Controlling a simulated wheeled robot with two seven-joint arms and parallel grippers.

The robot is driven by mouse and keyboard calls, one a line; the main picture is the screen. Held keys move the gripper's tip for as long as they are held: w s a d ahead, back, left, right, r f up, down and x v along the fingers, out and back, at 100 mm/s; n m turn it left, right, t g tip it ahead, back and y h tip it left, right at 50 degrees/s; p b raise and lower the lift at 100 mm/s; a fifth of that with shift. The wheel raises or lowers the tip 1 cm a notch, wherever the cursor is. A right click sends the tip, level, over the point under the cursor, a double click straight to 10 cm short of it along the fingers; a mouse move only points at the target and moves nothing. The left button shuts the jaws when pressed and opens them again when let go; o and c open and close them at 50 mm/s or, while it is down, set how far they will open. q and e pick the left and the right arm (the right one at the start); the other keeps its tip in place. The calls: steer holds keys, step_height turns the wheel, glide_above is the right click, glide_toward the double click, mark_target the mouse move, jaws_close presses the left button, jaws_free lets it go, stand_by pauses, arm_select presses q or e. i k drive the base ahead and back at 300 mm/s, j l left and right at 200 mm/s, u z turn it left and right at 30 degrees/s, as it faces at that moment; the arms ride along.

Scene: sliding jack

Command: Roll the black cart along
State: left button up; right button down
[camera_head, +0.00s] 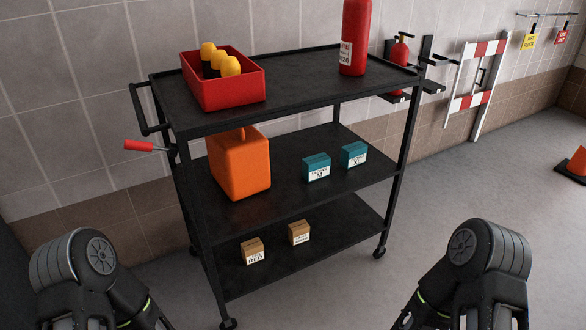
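The black cart (290,93) stands in front of me. It has three shelves, thin posts and small caster wheels. A black push handle (140,108) sticks out at its left end. A lever with a red grip (139,145) also sticks out there, below the handle. My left arm shows at the bottom left and my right arm at the bottom right, both apart from the cart. The fingertips of both grippers are not clearly visible.
The cart carries a red bin (215,98) with yellow-topped items, a red cylinder (355,40), an orange container (240,165) and small boxes. Behind are a tiled wall, a fire extinguisher (400,50) and a striped barrier (470,103). A cone (575,168) stands right. Floor right of the cart is clear.

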mark_target(298, 81)
steer(key=i+j+u, duration=0.15)
steer(key=i, duration=0.35)
steer(key=i+j+u, duration=0.15)
steer(key=i+j, duration=0.15)
steer(key=i, duration=0.2)
steer(key=i+j+u, duration=0.1)
steer(key=i, duration=0.4)
